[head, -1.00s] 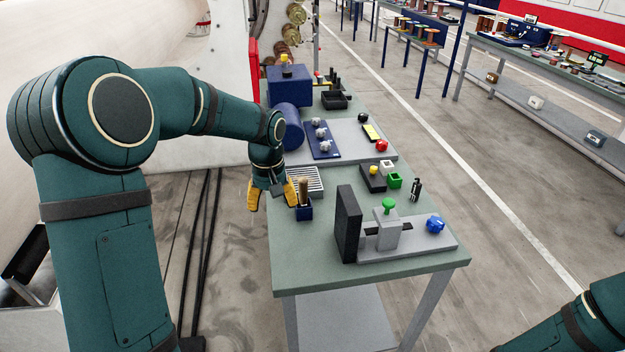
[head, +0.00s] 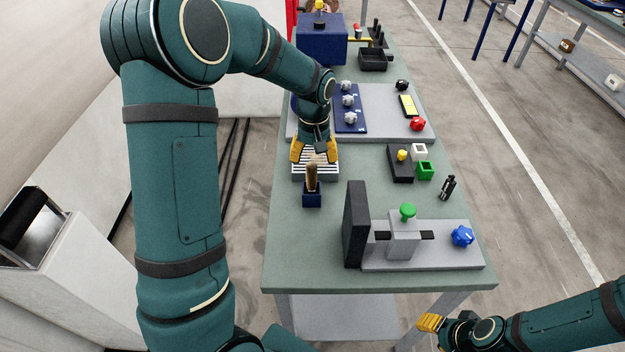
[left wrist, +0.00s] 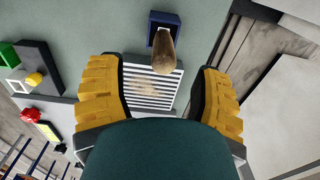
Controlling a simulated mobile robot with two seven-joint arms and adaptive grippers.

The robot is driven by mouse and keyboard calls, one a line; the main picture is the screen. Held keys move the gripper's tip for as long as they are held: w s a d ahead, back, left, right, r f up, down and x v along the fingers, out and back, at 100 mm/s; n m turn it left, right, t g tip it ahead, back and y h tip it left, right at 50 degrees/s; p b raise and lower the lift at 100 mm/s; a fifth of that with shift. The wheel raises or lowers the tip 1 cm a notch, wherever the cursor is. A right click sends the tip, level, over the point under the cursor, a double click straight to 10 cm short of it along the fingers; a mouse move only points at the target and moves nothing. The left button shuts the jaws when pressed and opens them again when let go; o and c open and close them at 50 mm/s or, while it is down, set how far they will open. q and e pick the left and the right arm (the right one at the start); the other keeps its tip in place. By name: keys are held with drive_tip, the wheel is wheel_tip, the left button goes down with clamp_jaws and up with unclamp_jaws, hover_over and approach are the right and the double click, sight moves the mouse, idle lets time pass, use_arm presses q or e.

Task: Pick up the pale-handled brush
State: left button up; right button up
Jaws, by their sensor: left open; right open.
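A brush with a tan wooden handle (head: 311,178) stands upright, handle up, in a small dark blue holder (head: 312,200) on the green bench. Its bristles are hidden inside. In the left wrist view the handle (left wrist: 163,50) points toward the camera, above the holder (left wrist: 153,24). My left gripper (head: 314,154) is open and empty over the slatted tray, just beyond the holder. In the left wrist view its fingers (left wrist: 160,92) are spread, with the handle beyond the gap between them, not touching. My right gripper (head: 430,323) is open at the lower right, off the bench.
The white slatted tray (head: 301,174) lies under my left gripper; a pale patch shows on it. A tall dark plate (head: 355,225) and grey fixture with a green knob (head: 407,212) stand right of the holder. A black block (head: 400,165) and green box (head: 425,170) lie further right.

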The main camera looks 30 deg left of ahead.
sight(312, 176)
use_arm(q)
wheel_tip(312, 176, down, 3)
drive_tip(key=shift+r, duration=0.1)
drive_tip(key=shift+w+a+f, duration=0.1)
drive_tip(key=shift+a+f, duration=0.1)
drive_tip(key=shift+f, duration=1.15)
drive_tip(key=shift+a+f, duration=0.15)
drive_tip(key=shift+f, duration=1.15)
drive_tip(key=shift+c, duration=0.2)
clamp_jaws()
